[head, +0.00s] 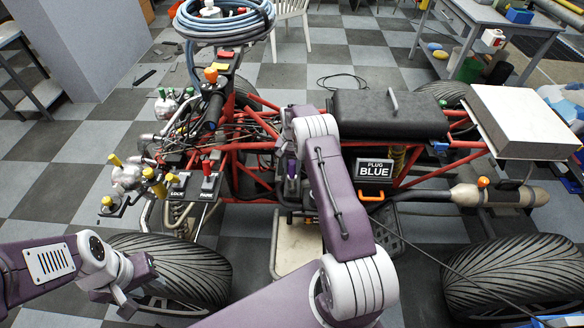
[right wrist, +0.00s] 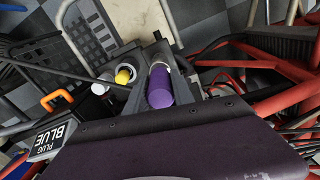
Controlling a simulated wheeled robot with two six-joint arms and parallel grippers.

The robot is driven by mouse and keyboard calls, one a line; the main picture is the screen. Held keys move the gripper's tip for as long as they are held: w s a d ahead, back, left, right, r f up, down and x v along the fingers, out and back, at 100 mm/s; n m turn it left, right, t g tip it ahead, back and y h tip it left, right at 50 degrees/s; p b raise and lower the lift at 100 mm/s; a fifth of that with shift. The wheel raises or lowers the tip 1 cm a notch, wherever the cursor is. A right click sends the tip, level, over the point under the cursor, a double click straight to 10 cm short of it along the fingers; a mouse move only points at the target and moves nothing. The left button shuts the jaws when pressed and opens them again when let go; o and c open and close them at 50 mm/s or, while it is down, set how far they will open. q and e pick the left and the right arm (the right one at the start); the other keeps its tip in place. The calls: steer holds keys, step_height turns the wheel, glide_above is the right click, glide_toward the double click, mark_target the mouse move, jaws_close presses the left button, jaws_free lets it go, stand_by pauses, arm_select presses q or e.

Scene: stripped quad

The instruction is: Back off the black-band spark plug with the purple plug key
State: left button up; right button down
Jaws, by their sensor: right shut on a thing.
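My right gripper (right wrist: 150,75) is shut on the purple plug key (right wrist: 161,88), whose rounded purple end shows between the dark fingers in the right wrist view. In the head view a bit of purple (head: 291,186) shows at the end of my right arm, low in the middle of the red frame. The key's far end is hidden, so I cannot tell whether it touches a plug. I cannot make out a black-band spark plug in either view. My left gripper (head: 124,292) is at the lower left, in front of a tyre, away from the key; its finger gap is unclear.
A small sign (head: 374,170) reads "PLUG BLUE". A yellow-topped part (right wrist: 124,76) sits beside the key. Red frame tubes (head: 255,165) surround the work area. A black seat (head: 390,114), a silencer (head: 498,195) and large tyres (head: 520,272) stand around it.

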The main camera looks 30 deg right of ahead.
steer(key=shift+r+n, duration=0.1)
steer(key=shift+n, duration=1)
steer(key=shift+n, duration=0.7)
steer(key=shift+w+b, duration=0.1)
steer(key=shift+b, duration=0.25)
